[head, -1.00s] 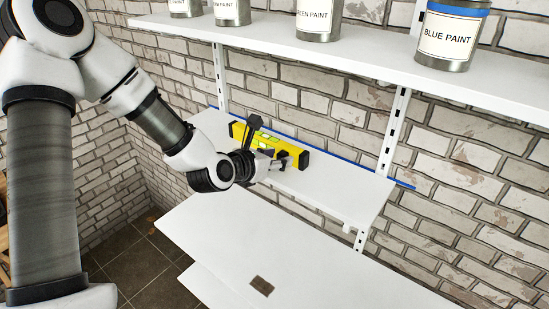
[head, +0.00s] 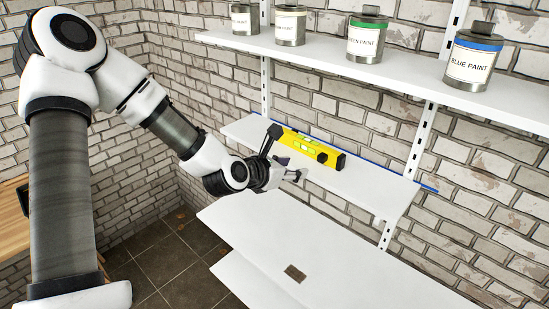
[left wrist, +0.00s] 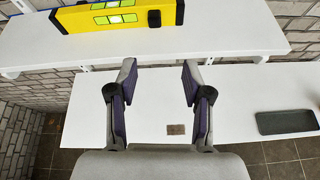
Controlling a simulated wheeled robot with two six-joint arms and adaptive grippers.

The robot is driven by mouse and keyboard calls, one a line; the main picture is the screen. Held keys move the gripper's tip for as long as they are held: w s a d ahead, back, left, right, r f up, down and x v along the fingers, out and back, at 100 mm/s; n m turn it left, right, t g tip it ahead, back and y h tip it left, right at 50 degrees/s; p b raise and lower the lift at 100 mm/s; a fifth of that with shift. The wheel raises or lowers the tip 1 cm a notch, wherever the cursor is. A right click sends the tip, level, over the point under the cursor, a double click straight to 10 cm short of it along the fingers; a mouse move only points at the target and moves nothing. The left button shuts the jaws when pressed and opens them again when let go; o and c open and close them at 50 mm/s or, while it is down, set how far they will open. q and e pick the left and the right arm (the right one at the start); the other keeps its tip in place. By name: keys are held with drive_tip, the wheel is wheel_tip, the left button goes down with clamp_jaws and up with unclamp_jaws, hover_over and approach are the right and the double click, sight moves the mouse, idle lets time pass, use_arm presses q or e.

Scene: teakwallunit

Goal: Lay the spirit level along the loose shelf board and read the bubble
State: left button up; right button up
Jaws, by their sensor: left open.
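The yellow spirit level (head: 312,150) with black end caps rests on the white middle shelf board (head: 372,188), lengthwise along it. In the left wrist view the level (left wrist: 145,12) is at the top, with green vials; the bubble is too small to read. The board (left wrist: 215,38) shows below it. My left gripper (head: 287,156) is open and empty in front of the board, and one finger overlaps the level's left part in the head view. In the left wrist view both fingers of the gripper (left wrist: 158,68) stand apart, short of the level. My right gripper is not in view.
Paint cans, including a blue one (head: 471,62) and a green one (head: 366,42), stand on the upper shelf (head: 405,75). A lower white surface (head: 345,265) carries a brown patch (head: 296,272). A dark tray (left wrist: 285,121) lies on it. A blue line (head: 427,187) runs along the brick wall.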

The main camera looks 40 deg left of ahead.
use_arm(q)
drive_tip(key=s+d+f+m+g, duration=0.2)
drive_tip(key=s+f+m, duration=0.2)
drive_tip(key=f+m, duration=0.3)
drive_tip(key=s+d+f+m+g, duration=0.25)
drive_tip(key=f+m, duration=0.25)
drive_tip(key=f, duration=0.3)
drive_tip(key=s+d+f+m+g, duration=0.2)
drive_tip(key=s+f+m+g, duration=0.15)
drive_tip(key=f+m, duration=0.35)
drive_tip(key=s+d+f+m+g+y, duration=0.1)
drive_tip(key=s+d+f+m+g, duration=0.15)
drive_tip(key=s+f+m, duration=0.6)
drive_tip(key=s+d+f+m+g, duration=0.1)
drive_tip(key=s+f+m+g, duration=0.4)
drive_tip(key=s, duration=0.6)
wheel_tip(320, 180, down, 9)
drive_tip(key=t+b, duration=0.2)
drive_tip(key=b, duration=0.8)
drive_tip(key=shift+w+m, duration=0.15)
drive_tip(key=shift+m, duration=0.3)
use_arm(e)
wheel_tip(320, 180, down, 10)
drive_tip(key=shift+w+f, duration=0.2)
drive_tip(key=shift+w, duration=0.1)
use_arm(q)
drive_tip(key=shift+w+d, duration=0.1)
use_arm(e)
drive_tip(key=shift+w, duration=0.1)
